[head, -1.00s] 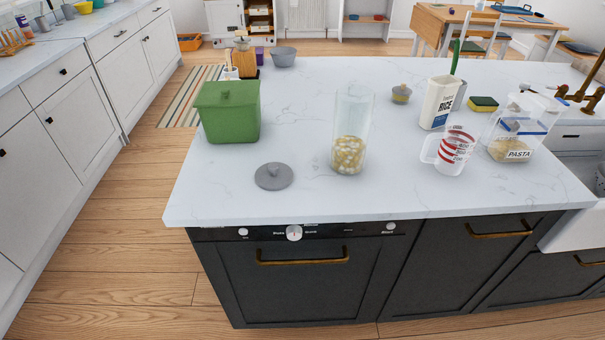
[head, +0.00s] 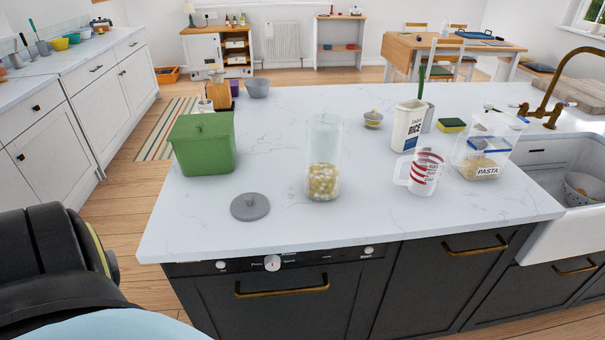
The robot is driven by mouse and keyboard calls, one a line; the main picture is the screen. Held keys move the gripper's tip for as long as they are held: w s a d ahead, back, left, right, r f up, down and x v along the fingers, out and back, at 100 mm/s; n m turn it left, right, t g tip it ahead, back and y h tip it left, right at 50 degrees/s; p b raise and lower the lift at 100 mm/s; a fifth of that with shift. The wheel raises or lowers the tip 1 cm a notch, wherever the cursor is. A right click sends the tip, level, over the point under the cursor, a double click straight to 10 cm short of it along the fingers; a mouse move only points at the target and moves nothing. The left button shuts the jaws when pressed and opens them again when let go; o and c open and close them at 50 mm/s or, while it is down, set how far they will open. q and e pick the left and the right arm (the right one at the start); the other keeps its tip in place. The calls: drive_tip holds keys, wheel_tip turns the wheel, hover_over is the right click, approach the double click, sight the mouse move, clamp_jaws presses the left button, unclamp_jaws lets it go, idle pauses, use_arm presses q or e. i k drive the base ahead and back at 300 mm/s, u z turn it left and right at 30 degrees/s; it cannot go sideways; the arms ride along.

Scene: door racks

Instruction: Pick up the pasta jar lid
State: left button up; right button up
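A round grey lid with a small knob (head: 250,207) lies flat on the white island countertop (head: 215,231), near its front left edge. A tall clear glass jar (head: 324,140) stands upright and open just right of it, with pale pasta-like pieces in its bottom. A clear container labelled PASTA (head: 487,150) stands farther right with a blue-edged top. Neither of my grippers shows in the head view. A dark part of my arm fills the lower left corner, well apart from the lid.
A green lidded box (head: 203,143) stands behind the grey lid. A measuring cup (head: 426,172), a rice container (head: 409,125), a small lidded pot (head: 373,119) and a sponge (head: 452,125) stand to the right. A sink (head: 575,195) is at far right. The front left counter is clear.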

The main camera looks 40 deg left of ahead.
sight(248, 207)
drive_tip(key=z, duration=0.05)
drive_tip(key=k, duration=0.85)
drive_tip(key=u, duration=0.7)
drive_tip(key=i, duration=0.55)
drive_tip(key=z, duration=0.05)
